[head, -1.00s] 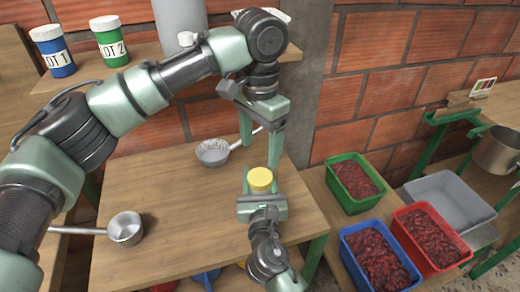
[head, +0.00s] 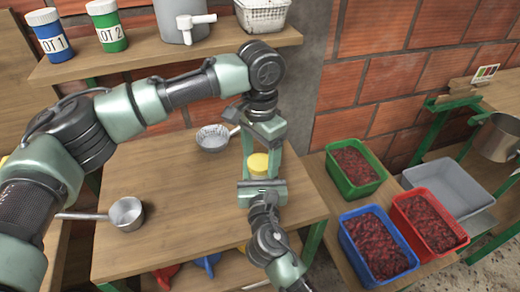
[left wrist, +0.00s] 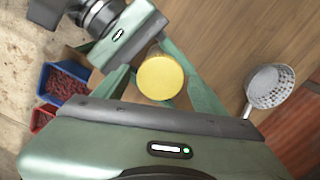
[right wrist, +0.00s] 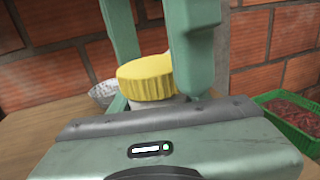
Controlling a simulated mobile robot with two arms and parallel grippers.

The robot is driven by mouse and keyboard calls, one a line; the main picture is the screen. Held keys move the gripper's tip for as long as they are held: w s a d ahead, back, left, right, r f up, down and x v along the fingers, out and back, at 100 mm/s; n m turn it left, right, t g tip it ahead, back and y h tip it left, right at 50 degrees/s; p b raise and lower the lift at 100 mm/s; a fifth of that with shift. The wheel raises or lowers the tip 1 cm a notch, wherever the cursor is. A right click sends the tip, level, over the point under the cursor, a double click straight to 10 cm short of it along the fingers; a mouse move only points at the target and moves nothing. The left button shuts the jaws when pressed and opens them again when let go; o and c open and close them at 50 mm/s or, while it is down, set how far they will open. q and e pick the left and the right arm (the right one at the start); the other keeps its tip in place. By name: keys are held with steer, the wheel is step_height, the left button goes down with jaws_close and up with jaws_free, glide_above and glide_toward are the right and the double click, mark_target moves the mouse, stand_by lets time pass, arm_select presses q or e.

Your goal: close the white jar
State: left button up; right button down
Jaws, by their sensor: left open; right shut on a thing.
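The white jar (right wrist: 163,101) stands upright with a yellow lid (head: 258,163) on top; most of its body is hidden behind grippers. The yellow lid also shows in the left wrist view (left wrist: 160,77) and the right wrist view (right wrist: 146,78). I cannot tell how firmly it is seated. My right gripper (head: 262,178) is shut on the jar below the lid. My left gripper (head: 261,157) points down from above, open, with its fingers on either side of the lid. I see a gap beside the lid in the left wrist view.
A strainer (head: 213,138) and a small saucepan (head: 126,213) are on the wooden table (head: 180,190). The shelf (head: 150,60) behind holds the LOT 1 jar (head: 48,36), the LOT 2 jar (head: 106,27) and a white basket (head: 262,16). Green, blue and red crates stand right.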

arm_select(q)
steer(key=c, duration=1.5)
steer(key=o, duration=1.7)
steer(key=shift+c, duration=0.2)
step_height(320, 180, up, 12)
